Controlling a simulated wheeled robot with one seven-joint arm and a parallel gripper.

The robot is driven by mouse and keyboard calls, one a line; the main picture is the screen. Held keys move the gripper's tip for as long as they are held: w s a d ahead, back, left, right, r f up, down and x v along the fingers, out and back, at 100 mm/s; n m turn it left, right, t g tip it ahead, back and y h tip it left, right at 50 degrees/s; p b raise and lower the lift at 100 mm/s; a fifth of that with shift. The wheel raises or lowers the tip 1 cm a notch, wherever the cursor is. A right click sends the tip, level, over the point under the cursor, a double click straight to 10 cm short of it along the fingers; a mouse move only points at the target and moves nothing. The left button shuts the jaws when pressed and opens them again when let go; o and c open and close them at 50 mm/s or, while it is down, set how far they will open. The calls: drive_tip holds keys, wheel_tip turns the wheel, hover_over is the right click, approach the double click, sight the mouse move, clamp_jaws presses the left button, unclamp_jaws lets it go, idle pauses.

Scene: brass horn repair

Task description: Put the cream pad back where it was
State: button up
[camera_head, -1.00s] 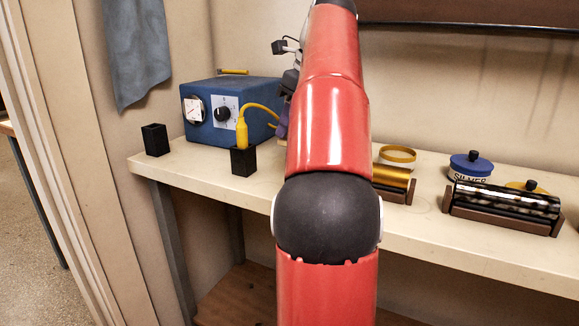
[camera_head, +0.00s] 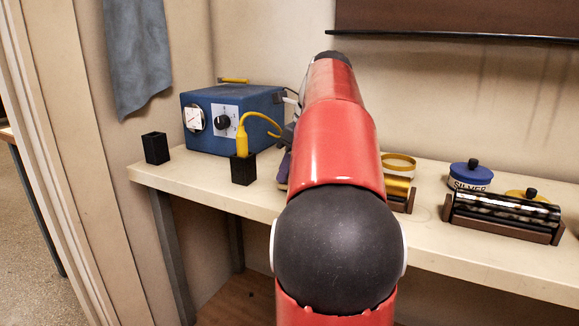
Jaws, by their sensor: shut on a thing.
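My red arm rises through the middle of the head view and hides most of my gripper (camera_head: 285,160). Only a dark edge and a small purple part show at the arm's left side, low over the shelf, right of the yellow plug. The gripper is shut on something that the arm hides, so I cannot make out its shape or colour. I cannot pick out the cream pad anywhere in view. I cannot tell whether the gripper's load touches the shelf.
The cream shelf (camera_head: 420,235) holds a blue box (camera_head: 231,118) with a dial, black holders (camera_head: 155,148) (camera_head: 243,169) and a yellow plug (camera_head: 242,139). At right are a yellow ring (camera_head: 399,162), a gold roll (camera_head: 397,187), a SILVER tin (camera_head: 470,175) and a dark roller (camera_head: 507,208).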

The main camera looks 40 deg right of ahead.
drive_tip(key=shift+f, duration=0.3)
drive_tip(key=o, duration=0.9)
drive_tip(key=shift+o, duration=0.2)
drive_tip(key=shift+r+b, duration=0.1)
drive_tip(key=shift+b, duration=0.4)
drive_tip(key=p+v, duration=0.1)
drive_tip(key=v, duration=0.7)
drive_tip(key=s+a+f+n, duration=0.2)
drive_tip(key=a+f+n, duration=0.4)
drive_tip(key=a+n, duration=0.25)
drive_tip(key=s+a+f+n, duration=0.2)
drive_tip(key=a+f+n, duration=0.3)
drive_tip(key=a+n, duration=0.35)
drive_tip(key=s+a+f+n, duration=0.4)
drive_tip(key=a+f+n, duration=0.1)
drive_tip(key=f+n, duration=0.2)
drive_tip(key=s+a+f+n+t+h, duration=0.1)
drive_tip(key=s+a+f+n, duration=0.3)
drive_tip(key=f+n, duration=0.3)
drive_tip(key=shift+a+f+t+h, duration=0.25)
drive_tip(key=shift+a+t+h, duration=0.05)
drive_tip(key=shift+a, duration=0.25)
